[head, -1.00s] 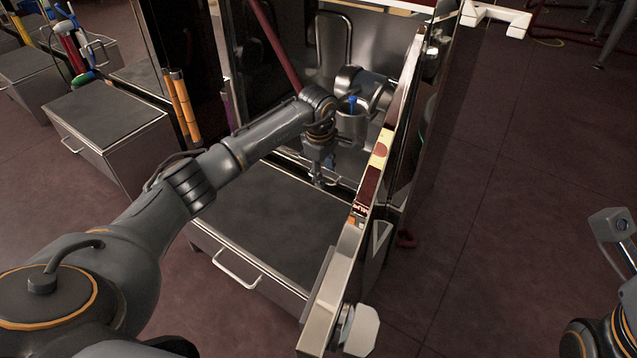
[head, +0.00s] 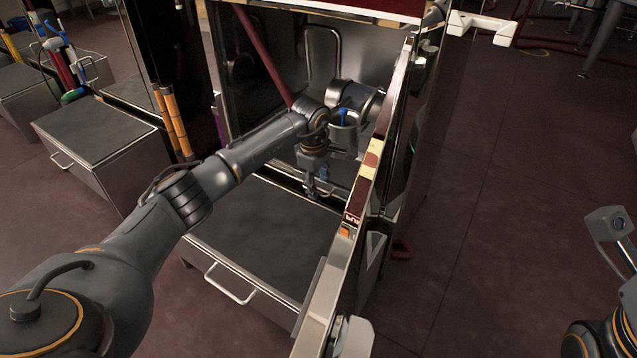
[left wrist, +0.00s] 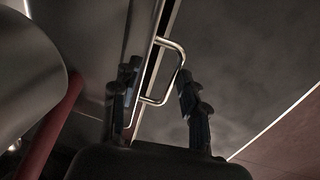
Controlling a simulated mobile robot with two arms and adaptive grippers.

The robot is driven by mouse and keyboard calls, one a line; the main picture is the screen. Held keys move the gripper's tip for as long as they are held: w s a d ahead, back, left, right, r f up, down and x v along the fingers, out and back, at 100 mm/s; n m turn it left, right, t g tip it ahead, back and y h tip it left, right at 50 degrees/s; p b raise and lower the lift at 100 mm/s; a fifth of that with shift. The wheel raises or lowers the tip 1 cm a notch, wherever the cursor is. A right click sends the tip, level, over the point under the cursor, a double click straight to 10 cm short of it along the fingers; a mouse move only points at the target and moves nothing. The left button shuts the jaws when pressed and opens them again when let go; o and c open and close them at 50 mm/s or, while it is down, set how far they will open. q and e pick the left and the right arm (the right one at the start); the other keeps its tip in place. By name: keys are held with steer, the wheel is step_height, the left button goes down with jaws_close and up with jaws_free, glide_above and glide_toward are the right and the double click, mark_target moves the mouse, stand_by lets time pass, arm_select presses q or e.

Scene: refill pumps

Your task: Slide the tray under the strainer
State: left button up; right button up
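My left gripper (head: 320,190) points down inside the open cabinet, low and near its front edge. In the left wrist view its fingers (left wrist: 158,105) are apart, with a silver U-shaped handle (left wrist: 180,62) in the space between them. The handle sits on a metal edge beside a dark flat surface; I take this to be the tray (left wrist: 235,70). A grey metal cylinder assembly with a blue part, probably the strainer (head: 345,94), is behind and above the gripper. The tray's extent in the cabinet is mostly hidden.
A dark-topped metal box with a front handle (head: 232,285) stands before the cabinet, under my left arm. The narrow open door (head: 370,160) is close on the gripper's right. A red pipe (head: 262,55) slants at the back.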

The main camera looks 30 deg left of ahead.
arm_select(q)
steer(key=shift+o, duration=1.1)
step_height(320, 180, up, 12)
steer(key=s, duration=0.1)
steer(key=shift+s, duration=0.4)
steer(key=shift+a+f, duration=0.1)
steer(key=shift+a, duration=0.05)
